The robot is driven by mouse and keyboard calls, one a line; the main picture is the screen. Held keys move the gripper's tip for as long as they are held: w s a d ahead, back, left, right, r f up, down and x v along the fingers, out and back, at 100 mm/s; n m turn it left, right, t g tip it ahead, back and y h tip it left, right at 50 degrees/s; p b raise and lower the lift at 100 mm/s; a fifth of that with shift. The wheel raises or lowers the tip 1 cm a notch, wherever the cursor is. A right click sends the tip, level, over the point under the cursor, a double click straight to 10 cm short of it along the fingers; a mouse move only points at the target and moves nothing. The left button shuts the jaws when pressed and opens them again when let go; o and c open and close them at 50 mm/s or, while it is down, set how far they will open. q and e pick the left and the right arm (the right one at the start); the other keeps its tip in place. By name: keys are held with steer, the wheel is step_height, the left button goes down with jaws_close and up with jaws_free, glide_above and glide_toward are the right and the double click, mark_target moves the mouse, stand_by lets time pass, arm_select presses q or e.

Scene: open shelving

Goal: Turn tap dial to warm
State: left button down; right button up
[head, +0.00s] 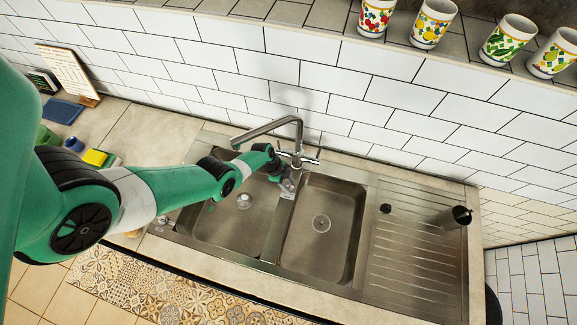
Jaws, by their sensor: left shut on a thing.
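The metal tap (298,138) stands behind the double sink, with its long spout reaching left. A tap handle (313,160) sticks out to the right of its base. My left arm reaches in from the left, and my left gripper (287,182) is at the front of the tap base. It is shut on the tap dial, which the gripper and wrist largely hide. Which way the dial is turned cannot be seen. My right gripper is not in view.
The sink (272,243) has two empty basins, with a ribbed drainboard (408,255) on the right. A dark cylindrical container (456,217) is on the drainboard. Patterned cups (433,24) line the ledge above. A yellow sponge (95,157) lies on the left counter.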

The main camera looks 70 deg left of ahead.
arm_select(q)
steer(key=shift+c, duration=1.8)
jaws_free()
